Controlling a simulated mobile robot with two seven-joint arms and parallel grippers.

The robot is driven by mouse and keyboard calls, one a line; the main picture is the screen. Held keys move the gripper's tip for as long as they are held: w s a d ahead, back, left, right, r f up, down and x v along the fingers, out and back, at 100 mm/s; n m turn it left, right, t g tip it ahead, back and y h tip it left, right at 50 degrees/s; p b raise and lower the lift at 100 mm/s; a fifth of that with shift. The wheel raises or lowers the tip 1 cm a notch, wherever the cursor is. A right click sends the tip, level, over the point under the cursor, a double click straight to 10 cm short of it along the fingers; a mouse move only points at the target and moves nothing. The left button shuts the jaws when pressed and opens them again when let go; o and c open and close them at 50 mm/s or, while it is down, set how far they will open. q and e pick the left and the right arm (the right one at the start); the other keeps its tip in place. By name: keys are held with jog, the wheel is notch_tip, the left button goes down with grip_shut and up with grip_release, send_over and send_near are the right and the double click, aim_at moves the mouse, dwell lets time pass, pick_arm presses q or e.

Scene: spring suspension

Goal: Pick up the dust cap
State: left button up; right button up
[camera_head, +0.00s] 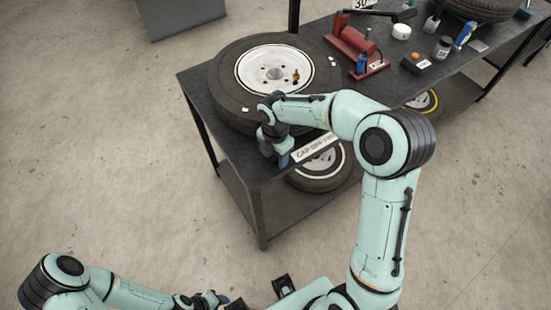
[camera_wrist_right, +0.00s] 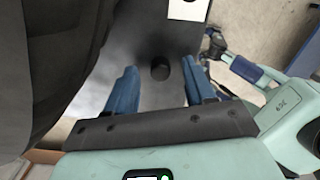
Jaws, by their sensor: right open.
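The dust cap (camera_wrist_right: 160,72), a small black cylinder, stands on the dark table top in the right wrist view. It lies between the two blue fingers of my right gripper (camera_wrist_right: 160,67), with a gap on each side. My right gripper (camera_head: 283,160) is open and points down at the table's front edge in the head view, where the cap is hidden or too small to make out. My left gripper (camera_head: 222,299) is low at the bottom of the head view, away from the table; its jaws are too small to read.
A big tyre on a white rim (camera_head: 240,72) lies on the table beside my right gripper. A white sign (camera_head: 318,147) sits at the table's front edge. A red tool (camera_head: 355,42) and several small items stand farther right. Another wheel (camera_head: 320,180) lies below.

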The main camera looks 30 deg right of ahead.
aim_at(275, 158)
grip_shut()
pick_arm(q)
jog(key=w+r+p, duration=0.5)
jog(key=r, duration=0.1)
jog(key=shift+r+t, duration=0.15)
jog(key=shift+t, duration=0.15)
pick_arm(e)
notch_tip(275, 158, up, 23)
pick_arm(q)
jog(key=shift+s, duration=0.1)
